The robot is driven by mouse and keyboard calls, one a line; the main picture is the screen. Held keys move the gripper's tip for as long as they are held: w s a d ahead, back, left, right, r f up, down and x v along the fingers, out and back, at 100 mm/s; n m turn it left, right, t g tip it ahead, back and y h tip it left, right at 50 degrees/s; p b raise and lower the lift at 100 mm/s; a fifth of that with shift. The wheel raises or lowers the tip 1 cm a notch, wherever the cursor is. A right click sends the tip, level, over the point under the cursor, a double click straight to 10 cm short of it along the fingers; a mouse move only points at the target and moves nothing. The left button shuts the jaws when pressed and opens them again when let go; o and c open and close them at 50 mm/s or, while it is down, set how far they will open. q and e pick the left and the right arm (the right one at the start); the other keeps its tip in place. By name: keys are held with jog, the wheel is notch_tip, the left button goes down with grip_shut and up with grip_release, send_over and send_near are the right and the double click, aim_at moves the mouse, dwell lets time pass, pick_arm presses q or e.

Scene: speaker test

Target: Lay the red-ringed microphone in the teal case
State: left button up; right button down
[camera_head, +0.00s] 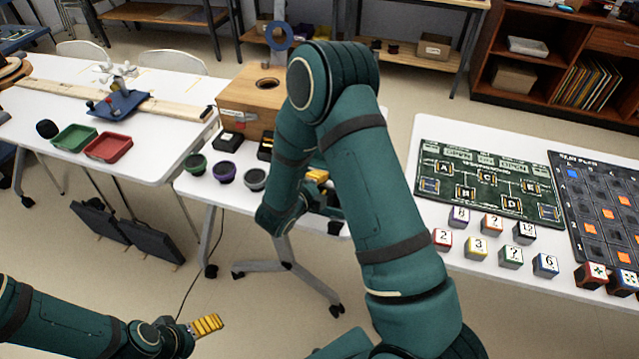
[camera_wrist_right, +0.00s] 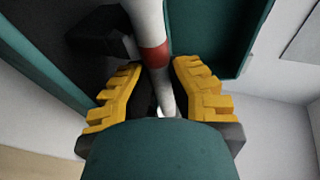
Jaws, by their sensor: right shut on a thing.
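The red-ringed microphone (camera_wrist_right: 152,52) is a pale rod with a red band in the right wrist view. My right gripper (camera_wrist_right: 162,92) is shut on it, with yellow fingers on both sides just below the band. Teal walls of the case (camera_wrist_right: 228,45) show around it, with a dark area at the left. I cannot tell whether the microphone touches the case. In the head view my right arm hides the microphone and most of the case; a yellow finger of the right gripper (camera_head: 317,177) shows. My left gripper (camera_head: 207,325) hangs over the floor, apart from the tables.
Three dark round things with green (camera_head: 195,165), purple (camera_head: 224,172) and grey (camera_head: 255,179) rims stand on the middle table. A wooden box (camera_head: 240,98) is behind them. The left table holds green (camera_head: 74,138) and red (camera_head: 108,147) trays. Numbered cubes (camera_head: 477,248) stand on the right table.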

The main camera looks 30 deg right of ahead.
dwell(0.8)
jog(key=c, duration=1)
grip_release()
jog(key=shift+s+f, duration=0.1)
jog(key=shift+f, duration=0.05)
jog(key=shift+a, duration=0.1)
jog(key=v, duration=1.1)
jog(key=shift+a+r, duration=0.3)
jog(key=shift+s, duration=0.15)
